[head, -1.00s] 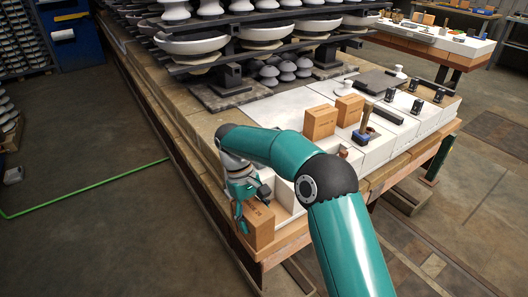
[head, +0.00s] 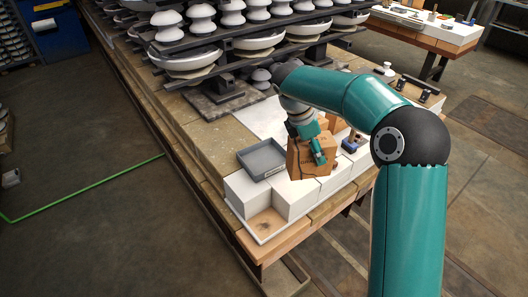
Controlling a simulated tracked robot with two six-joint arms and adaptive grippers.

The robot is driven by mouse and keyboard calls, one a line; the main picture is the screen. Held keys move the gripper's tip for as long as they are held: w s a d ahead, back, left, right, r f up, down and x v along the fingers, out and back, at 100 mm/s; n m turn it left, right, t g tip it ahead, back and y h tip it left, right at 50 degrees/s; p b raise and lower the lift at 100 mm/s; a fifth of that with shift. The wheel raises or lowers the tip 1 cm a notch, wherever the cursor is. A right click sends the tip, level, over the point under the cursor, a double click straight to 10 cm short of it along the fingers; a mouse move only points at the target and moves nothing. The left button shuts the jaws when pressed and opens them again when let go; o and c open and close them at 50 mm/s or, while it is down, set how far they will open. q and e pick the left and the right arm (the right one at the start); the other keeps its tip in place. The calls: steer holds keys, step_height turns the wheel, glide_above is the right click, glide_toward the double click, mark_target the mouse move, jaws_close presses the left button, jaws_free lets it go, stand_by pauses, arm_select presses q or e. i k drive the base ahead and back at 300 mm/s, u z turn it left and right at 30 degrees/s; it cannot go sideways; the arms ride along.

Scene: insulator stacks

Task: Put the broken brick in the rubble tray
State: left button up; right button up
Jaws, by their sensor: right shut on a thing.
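My right gripper (head: 315,150) is shut on an orange-brown brick (head: 302,162), which has a dark jagged line down its face like a crack. The brick is upright in the fingers, just right of the grey tray, over or at the white blocks; I cannot tell how high it is held. The grey shallow tray (head: 248,161) stands on the white blocks, with a small label on its front wall, and looks empty. My left gripper is not in view.
Another brick (head: 335,122) is partly hidden behind my right gripper. A blue and dark tool (head: 351,144) stands right of it. Stacked insulators (head: 258,38) on dark racks rise behind. An empty brown-floored recess (head: 265,222) lies at the near corner.

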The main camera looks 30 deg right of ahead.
mark_target(264, 162)
steer(key=i, duration=0.85)
steer(key=u, duration=0.05)
